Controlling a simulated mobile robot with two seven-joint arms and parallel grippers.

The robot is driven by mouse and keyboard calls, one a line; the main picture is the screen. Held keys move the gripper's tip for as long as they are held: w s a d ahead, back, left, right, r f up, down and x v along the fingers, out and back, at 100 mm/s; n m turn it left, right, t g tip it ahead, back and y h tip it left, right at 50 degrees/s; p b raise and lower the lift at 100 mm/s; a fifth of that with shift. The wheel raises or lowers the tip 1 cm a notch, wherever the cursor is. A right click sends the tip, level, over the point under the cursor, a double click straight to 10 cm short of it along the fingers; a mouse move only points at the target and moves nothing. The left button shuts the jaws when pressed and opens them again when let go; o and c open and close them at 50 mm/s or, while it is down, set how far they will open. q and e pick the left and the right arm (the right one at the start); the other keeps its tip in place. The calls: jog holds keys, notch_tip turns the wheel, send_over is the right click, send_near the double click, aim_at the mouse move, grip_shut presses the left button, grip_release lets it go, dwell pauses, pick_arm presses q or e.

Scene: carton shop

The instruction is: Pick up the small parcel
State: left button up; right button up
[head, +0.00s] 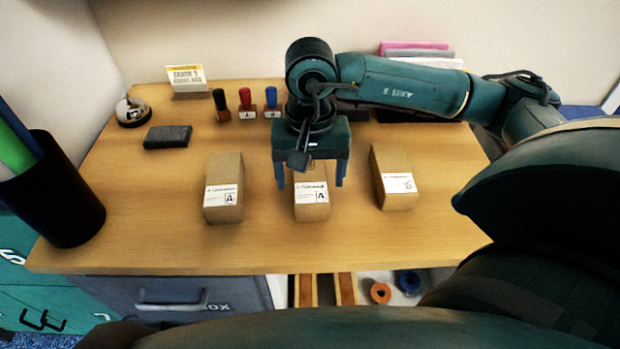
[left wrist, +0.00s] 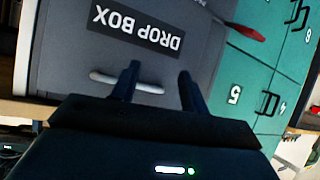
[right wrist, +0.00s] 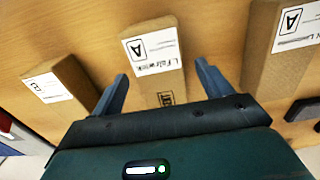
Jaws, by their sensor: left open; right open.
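Three brown cartons with white labels stand in a row on the wooden table: a left one (head: 224,190), a middle one (head: 313,208) and a right one (head: 396,186). They look close in size. My right gripper (head: 310,182) points down over the middle carton with its fingers open on either side of it. In the right wrist view the middle carton (right wrist: 154,50) lies between the open fingertips (right wrist: 162,80), not gripped. The gripper hides its far part in the head view. My left gripper (left wrist: 158,75) is open and empty before the grey drop box (left wrist: 125,55).
A black pen cup (head: 55,200) stands at the table's left edge. A bell (head: 132,111), a dark pad (head: 167,137), a card sign (head: 186,80) and several stamps (head: 246,106) sit at the back. Clear table lies between the cartons.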

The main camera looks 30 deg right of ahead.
jog(key=shift+f, duration=0.95)
jog(key=c, duration=1.1)
jog(key=shift+r, duration=0.1)
jog(key=shift+c, duration=0.2)
